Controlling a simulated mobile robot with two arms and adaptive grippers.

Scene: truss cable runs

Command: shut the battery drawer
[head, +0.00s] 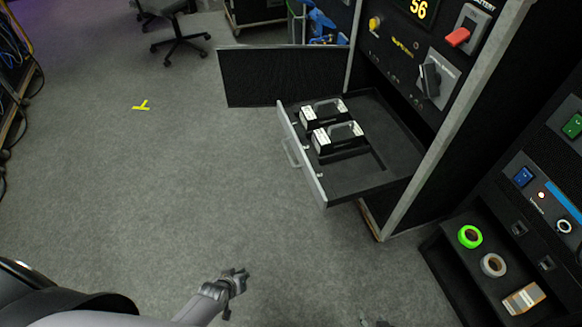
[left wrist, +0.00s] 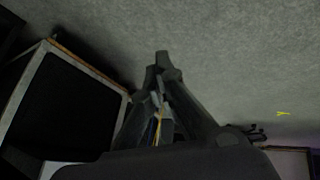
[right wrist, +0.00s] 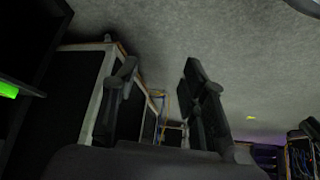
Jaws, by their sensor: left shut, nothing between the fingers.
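The battery drawer (head: 375,182) stands pulled out of the black cabinet, in the head view. Its pale front panel (head: 304,158) faces left and carries a handle (head: 291,153). Two batteries (head: 323,113) (head: 338,137) with white labels sit in its far part; the near part is empty. My left gripper (head: 238,273) is below and left of the drawer, apart from it. Its fingers are together and empty in the left wrist view (left wrist: 162,58). My right gripper (right wrist: 160,72) has its fingers apart with nothing between them; only dark bits show at the head view's bottom edge.
An open black door panel (head: 268,76) stands behind the drawer. The cabinet carries a red switch (head: 458,37) and a black rotary handle (head: 432,78). A shelf at right holds green tape (head: 470,237), grey tape (head: 493,265) and a box (head: 523,298). The floor left of the drawer is clear.

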